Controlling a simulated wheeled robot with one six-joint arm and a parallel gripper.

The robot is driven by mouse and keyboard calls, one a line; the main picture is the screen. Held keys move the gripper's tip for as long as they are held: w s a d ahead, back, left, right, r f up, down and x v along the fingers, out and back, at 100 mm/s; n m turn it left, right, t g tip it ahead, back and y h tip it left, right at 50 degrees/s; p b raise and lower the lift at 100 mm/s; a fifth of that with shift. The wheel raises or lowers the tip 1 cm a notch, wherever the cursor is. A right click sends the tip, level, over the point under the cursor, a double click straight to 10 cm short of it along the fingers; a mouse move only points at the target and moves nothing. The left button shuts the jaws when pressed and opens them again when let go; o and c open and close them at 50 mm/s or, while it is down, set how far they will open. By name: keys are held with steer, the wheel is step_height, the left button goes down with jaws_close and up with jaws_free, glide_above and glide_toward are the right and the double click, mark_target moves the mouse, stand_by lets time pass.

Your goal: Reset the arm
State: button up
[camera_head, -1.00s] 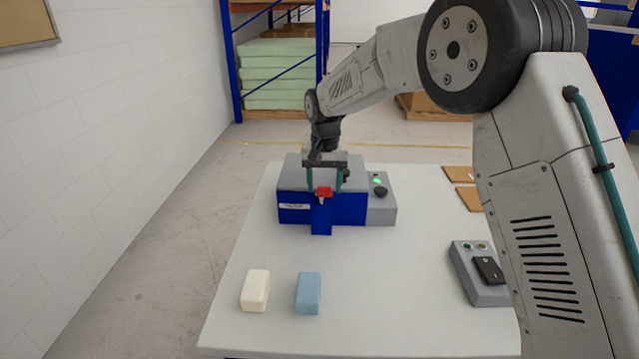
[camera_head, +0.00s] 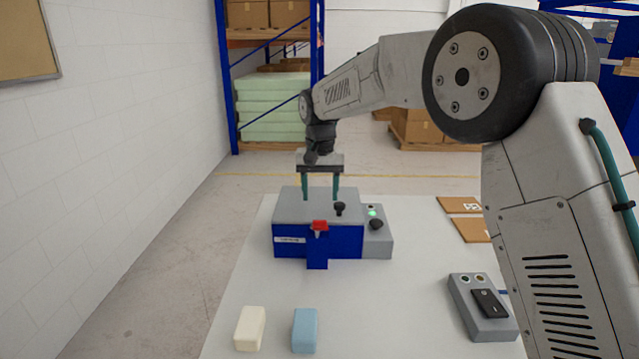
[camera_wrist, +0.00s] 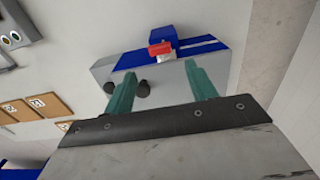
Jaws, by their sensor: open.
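My gripper (camera_head: 320,192) is open and empty, with two teal fingers pointing down. In the head view it hangs over the back of the blue and grey machine (camera_head: 338,242). The machine has a closed grey lid (camera_head: 305,207), a red latch (camera_head: 320,226) at its front and a black knob (camera_head: 340,209) on the lid. In the wrist view the teal fingers stand wide apart, and the red latch (camera_wrist: 161,48) shows between and beyond them. My fingers seem clear of the machine; the exact gap is hard to tell.
A cream block (camera_head: 250,328) and a blue block (camera_head: 305,330) lie on the white table (camera_head: 400,300) near its front. A grey control box (camera_head: 482,308) stands at the right. Brown cards (camera_head: 460,205) lie at the back right. A side panel with a green light (camera_head: 373,213) adjoins the machine.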

steer(key=s+d+r, duration=0.1)
steer(key=s+d, duration=0.7)
steer(key=s, duration=0.7)
steer(key=s+d+r+t, duration=0.1)
steer(key=s+d+r, duration=0.1)
steer(key=s+d, duration=0.7)
steer(key=s+d+r, duration=0.1)
steer(key=s+d, duration=0.8)
steer(key=s, duration=1.1)
steer(key=shift+s+r, duration=0.35)
steer(key=shift+r, duration=0.05)
